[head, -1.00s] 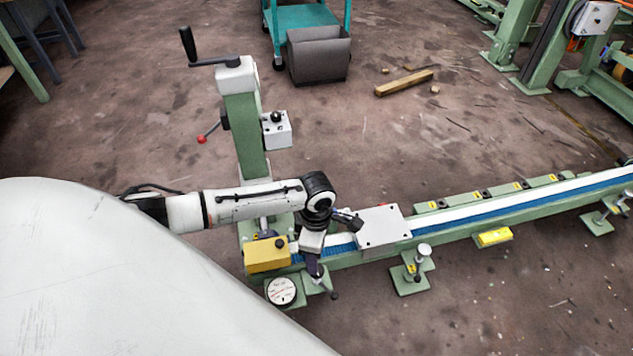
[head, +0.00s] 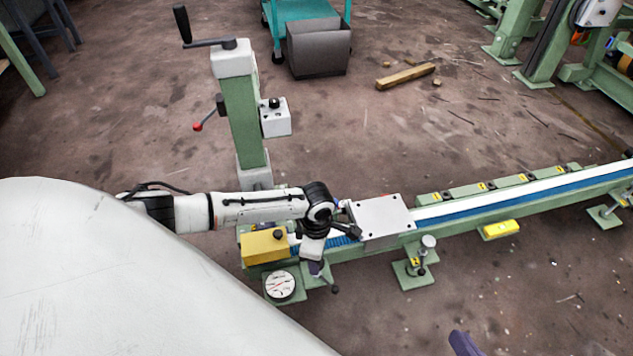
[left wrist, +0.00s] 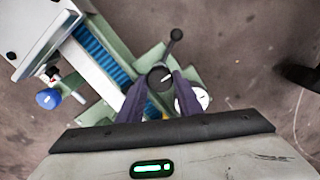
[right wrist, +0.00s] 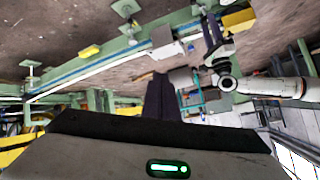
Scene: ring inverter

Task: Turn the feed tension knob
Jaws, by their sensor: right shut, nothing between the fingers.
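The black round knob (left wrist: 160,77) with a white line on top shows in the left wrist view, at the green end of the machine. My left gripper (left wrist: 163,82) has its two dark purple fingers on either side of this knob; whether they touch it I cannot tell. In the head view my left gripper (head: 316,267) points down beside the white dial (head: 280,285), and the knob is hidden there. My right gripper (head: 466,343) only pokes in at the bottom edge of the head view. The right wrist view shows its fingers (right wrist: 159,82) together and empty.
A small lever with a dark ball (left wrist: 176,34) stands close to the knob. A yellow box (head: 265,248), a white plate (head: 381,217) and a green column with a crank (head: 240,110) are near my left arm. The floor at the right front is clear.

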